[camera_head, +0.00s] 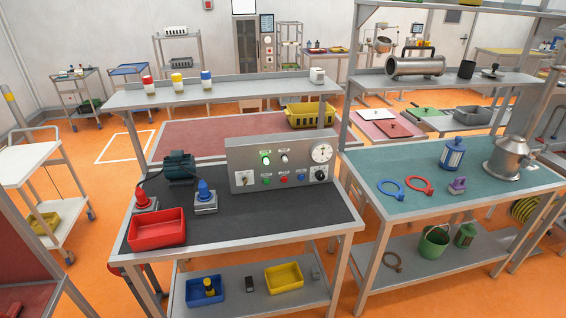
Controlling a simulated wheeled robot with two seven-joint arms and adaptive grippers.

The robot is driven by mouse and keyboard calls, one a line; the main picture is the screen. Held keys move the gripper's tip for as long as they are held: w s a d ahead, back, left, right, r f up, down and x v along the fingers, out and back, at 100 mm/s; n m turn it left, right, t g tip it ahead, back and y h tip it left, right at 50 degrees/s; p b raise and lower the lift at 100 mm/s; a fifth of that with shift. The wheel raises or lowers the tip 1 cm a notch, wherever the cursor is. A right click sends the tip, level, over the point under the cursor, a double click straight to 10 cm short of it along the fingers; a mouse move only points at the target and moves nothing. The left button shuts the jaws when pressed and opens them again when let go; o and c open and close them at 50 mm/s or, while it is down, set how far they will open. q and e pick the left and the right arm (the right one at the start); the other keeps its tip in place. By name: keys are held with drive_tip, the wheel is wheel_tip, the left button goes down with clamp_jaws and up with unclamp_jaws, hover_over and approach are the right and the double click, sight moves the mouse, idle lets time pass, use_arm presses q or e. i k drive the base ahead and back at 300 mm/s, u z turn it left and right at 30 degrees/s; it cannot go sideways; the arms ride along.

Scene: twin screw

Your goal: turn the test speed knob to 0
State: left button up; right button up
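A grey control panel (234,152) stands at the back right of the dark-topped bench (265,217). A black round knob (320,174) sits at the panel's lower right, under a round white dial gauge (321,153); its labels and pointer setting are too small to read, so I cannot tell whether it is the test speed knob. A selector switch on a pale plate (241,179) is at the panel's lower left. Neither of my grippers is in view.
Left of the panel are a dark green motor (180,167), a blue-topped fixture (205,197) and a red bin (157,229). A shelf (240,91) runs above the bench's back. A green-topped bench (430,168) adjoins at right. The bench's front right is clear.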

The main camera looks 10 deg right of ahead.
sight(320, 175)
drive_tip(key=k, duration=0.5)
drive_tip(key=u, duration=0.6)
drive_tip(key=i, duration=1.1)
drive_tip(key=z, duration=0.7)
drive_tip(key=i, duration=0.55)
drive_tip(key=z, duration=0.55)
